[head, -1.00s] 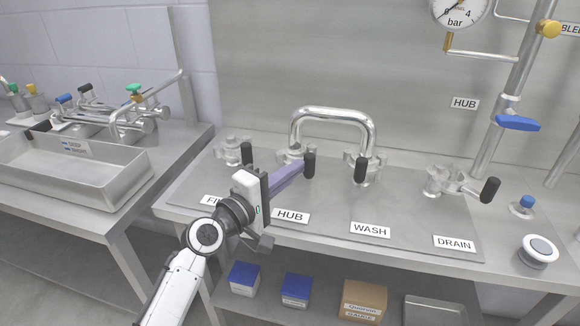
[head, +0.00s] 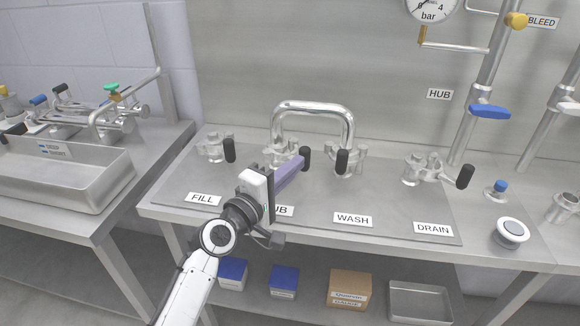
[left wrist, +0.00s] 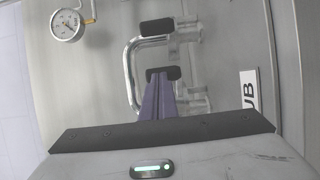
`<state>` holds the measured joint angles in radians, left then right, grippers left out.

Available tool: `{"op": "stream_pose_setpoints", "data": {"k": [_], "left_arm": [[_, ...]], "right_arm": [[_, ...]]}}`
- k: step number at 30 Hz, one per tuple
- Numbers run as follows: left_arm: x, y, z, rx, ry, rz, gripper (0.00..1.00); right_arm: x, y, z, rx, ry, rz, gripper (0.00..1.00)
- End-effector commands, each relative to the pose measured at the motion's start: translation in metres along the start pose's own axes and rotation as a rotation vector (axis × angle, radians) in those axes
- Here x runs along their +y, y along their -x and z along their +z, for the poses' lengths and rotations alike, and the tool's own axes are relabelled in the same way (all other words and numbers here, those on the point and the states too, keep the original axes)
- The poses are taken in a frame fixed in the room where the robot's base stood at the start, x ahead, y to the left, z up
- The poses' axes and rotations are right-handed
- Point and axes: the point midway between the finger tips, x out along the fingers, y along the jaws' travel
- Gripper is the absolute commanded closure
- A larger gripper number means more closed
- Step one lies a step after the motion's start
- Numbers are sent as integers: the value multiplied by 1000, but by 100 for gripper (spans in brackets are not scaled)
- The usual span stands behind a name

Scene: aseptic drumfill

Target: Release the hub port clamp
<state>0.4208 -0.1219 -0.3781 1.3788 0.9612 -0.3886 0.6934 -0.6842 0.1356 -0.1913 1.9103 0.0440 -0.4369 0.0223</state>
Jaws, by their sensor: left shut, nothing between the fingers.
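The hub port clamp is a steel clamp with a black-gripped handle (head: 305,156), behind the HUB label (head: 284,211) on the bench. Its steel body is mostly hidden behind my gripper and the handle. A bent steel pipe (head: 313,107) arches from the hub port to the wash port. My left gripper (head: 300,164) has purple fingers that are shut and empty, with their tips at the hub handle. In the left wrist view the fingers (left wrist: 158,97) point at the black handle (left wrist: 163,73); I cannot tell whether they touch it. My right gripper is out of view.
Similar clamps with black handles stand at FILL (head: 229,150), WASH (head: 342,162) and DRAIN (head: 465,177). A round push button (head: 512,231) is at the right. A steel tray (head: 70,180) lies on the left table. Boxes stand on the shelf below.

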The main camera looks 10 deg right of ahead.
Motion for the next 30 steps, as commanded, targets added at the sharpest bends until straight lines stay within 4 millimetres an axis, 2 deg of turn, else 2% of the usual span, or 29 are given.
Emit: {"op": "stream_pose_setpoints", "data": {"k": [1,7,11,14,24,30], "left_arm": [[6,-5,14,-26,3,5,100],[6,-4,13,-26,4,6,100],[6,4,12,-24,5,7,100],[5,20,9,-18,4,6,100],[2,88,-2,-1,2,5,100],[2,107,-3,1,2,5,100]], "right_arm": [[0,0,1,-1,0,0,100],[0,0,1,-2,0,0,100],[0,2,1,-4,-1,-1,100],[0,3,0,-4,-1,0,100],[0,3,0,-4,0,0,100],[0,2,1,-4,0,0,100]]}}
